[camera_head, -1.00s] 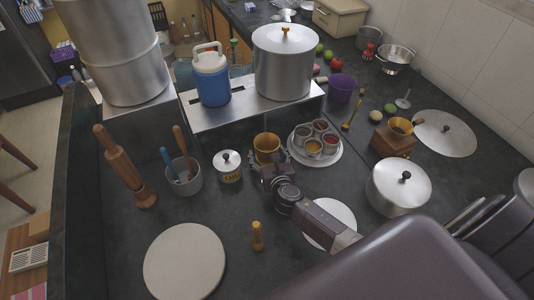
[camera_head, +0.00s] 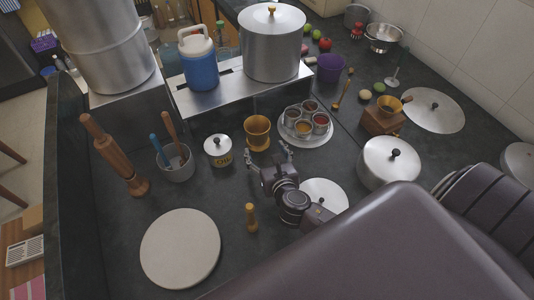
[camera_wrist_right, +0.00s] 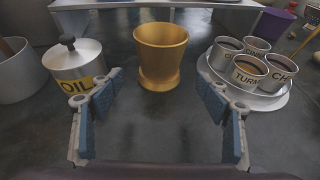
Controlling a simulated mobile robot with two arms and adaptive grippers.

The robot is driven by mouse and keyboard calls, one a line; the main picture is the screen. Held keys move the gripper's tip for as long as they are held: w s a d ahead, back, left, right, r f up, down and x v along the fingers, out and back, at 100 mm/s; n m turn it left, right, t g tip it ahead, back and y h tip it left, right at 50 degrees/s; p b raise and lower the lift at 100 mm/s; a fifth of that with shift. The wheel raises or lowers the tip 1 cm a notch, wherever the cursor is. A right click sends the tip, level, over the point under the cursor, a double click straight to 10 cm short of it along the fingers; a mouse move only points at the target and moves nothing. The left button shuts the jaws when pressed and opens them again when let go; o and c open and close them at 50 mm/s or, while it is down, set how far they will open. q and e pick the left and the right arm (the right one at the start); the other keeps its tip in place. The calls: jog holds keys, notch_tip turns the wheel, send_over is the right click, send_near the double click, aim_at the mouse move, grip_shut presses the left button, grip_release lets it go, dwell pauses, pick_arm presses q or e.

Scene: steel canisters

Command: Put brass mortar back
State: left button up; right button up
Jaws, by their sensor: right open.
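The brass mortar (camera_head: 257,135) stands upright on the dark counter, between the oil canister (camera_head: 217,152) and a round tray of spice cups (camera_head: 325,138). In the right wrist view the mortar (camera_wrist_right: 161,58) stands beyond the fingertips, centred between them. My right gripper (camera_head: 271,158) is open and empty, in front of the mortar and apart from it. Its two fingers are spread wide in the wrist view (camera_wrist_right: 158,98). A small brass-coloured pestle (camera_head: 251,218) stands on the counter nearer to me. My left gripper is not in view.
A metal shelf (camera_head: 215,100) behind the mortar carries a blue jug (camera_head: 201,72) and a steel pot (camera_head: 271,45). A grey crock of utensils (camera_head: 178,168) stands at left. A pale round board (camera_head: 180,248) lies in front. A lidded pot (camera_head: 388,163) stands at right.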

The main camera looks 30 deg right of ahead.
jog(key=shift+v, duration=1.05)
jog(key=shift+r, duration=0.1)
